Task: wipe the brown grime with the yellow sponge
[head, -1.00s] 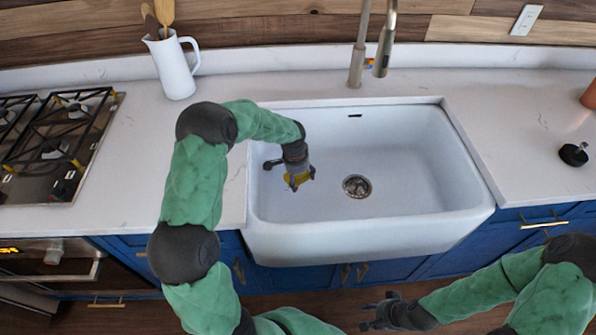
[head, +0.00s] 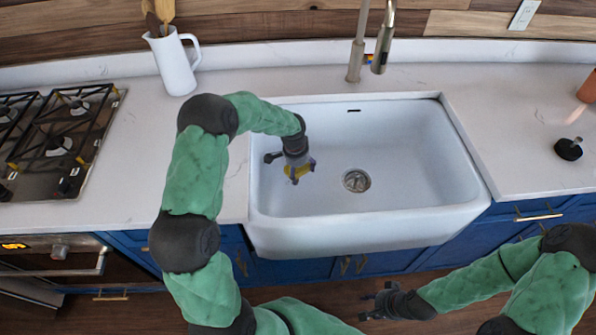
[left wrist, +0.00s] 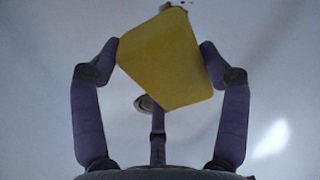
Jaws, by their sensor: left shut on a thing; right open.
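My left gripper (head: 297,172) is inside the white sink (head: 400,209), on its left side. It is shut on the yellow sponge (left wrist: 168,58), which sits between the two fingers in the left wrist view. In the head view a small part of the yellow sponge (head: 297,171) shows below the gripper. I cannot tell whether the sponge touches the sink floor. My right gripper (head: 370,305) is open and empty, low in front of the blue cabinets.
The drain (head: 356,180) lies right of the sponge. The faucet (head: 357,60) stands behind the sink. A white pitcher (head: 173,65) with wooden utensils and a gas stove (head: 62,142) are at left. A small black object (head: 568,149) lies on the right counter. The right sink floor is clear.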

